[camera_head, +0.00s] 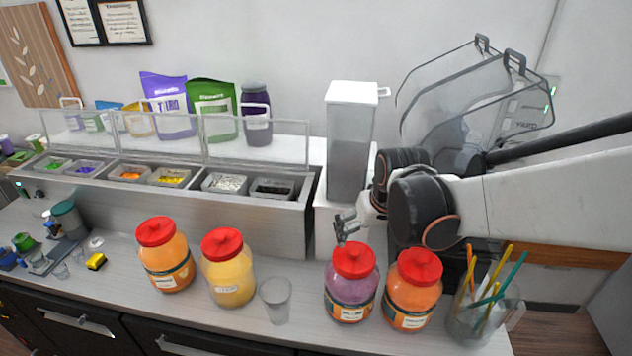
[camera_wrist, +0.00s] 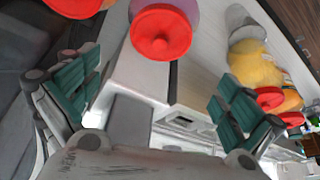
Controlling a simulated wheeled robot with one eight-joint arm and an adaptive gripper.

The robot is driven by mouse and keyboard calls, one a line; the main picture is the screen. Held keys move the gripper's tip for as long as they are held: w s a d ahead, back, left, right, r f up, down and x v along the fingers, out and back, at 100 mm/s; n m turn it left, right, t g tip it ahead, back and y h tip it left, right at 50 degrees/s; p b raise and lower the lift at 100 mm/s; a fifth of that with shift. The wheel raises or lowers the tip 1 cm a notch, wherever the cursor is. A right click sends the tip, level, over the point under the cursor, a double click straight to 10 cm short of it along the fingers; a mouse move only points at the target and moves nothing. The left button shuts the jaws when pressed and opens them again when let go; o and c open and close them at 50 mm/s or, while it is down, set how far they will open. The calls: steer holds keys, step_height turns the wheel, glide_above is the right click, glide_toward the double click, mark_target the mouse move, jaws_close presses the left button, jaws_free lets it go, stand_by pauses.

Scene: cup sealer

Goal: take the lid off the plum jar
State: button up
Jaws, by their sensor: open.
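The plum jar (camera_head: 351,299) stands on the counter, filled with purple, with its red lid (camera_head: 354,260) on top. In the wrist view the red lid (camera_wrist: 161,32) is near the top middle, and a little of the jar's purple body (camera_wrist: 187,7) shows behind it. My gripper (camera_head: 345,228) is just above and slightly left of the lid in the head view, apart from it. In the wrist view my gripper (camera_wrist: 158,92) has its green-padded fingers spread wide with nothing between them.
An orange jar (camera_head: 412,300) stands close to the right of the plum jar. A clear cup (camera_head: 276,300), a yellow jar (camera_head: 228,275) and another orange jar (camera_head: 166,262) stand to the left. A pitcher with straws (camera_head: 487,315) is at the right. A topping rack (camera_head: 200,205) lies behind.

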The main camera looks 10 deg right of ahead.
mark_target(356, 253)
steer(key=shift+x, duration=6.85)
steer(key=shift+w+a, duration=0.1)
steer(key=shift+w, duration=0.05)
steer(key=shift+r, duration=0.1)
steer(key=c, duration=1.2)
